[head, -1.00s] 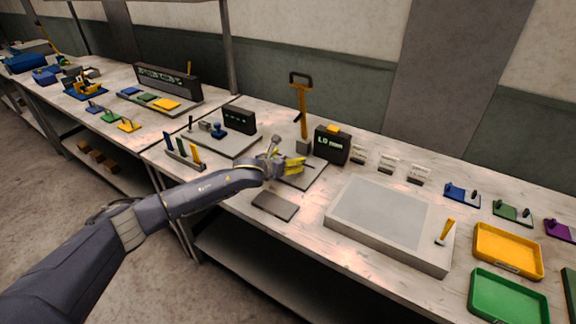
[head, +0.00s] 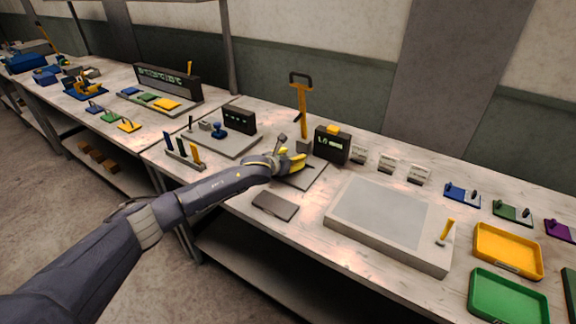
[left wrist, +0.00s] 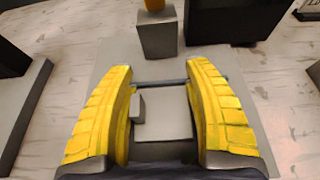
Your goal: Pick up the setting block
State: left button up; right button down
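My left gripper (head: 303,163) reaches over the grey base plate (head: 308,182) of the yellow-handled press (head: 302,108). In the left wrist view its two yellow fingers (left wrist: 160,72) stand wide apart. Between them, lower down, is a pale square grey piece (left wrist: 170,115) with a small darker grey block (left wrist: 138,106) at its left side. I cannot tell for sure which of these is the setting block. Neither is visibly gripped. In the head view the gripper hides this spot. My right gripper is not in view.
A grey upright block (left wrist: 157,36) under the press handle stands just beyond the fingertips. A dark display box (head: 332,145) is close on the right. A flat grey plate (head: 275,205) lies in front, and a large grey slab (head: 345,226) to the right.

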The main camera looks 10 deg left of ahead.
pick_arm(q)
jog(key=c, duration=0.9)
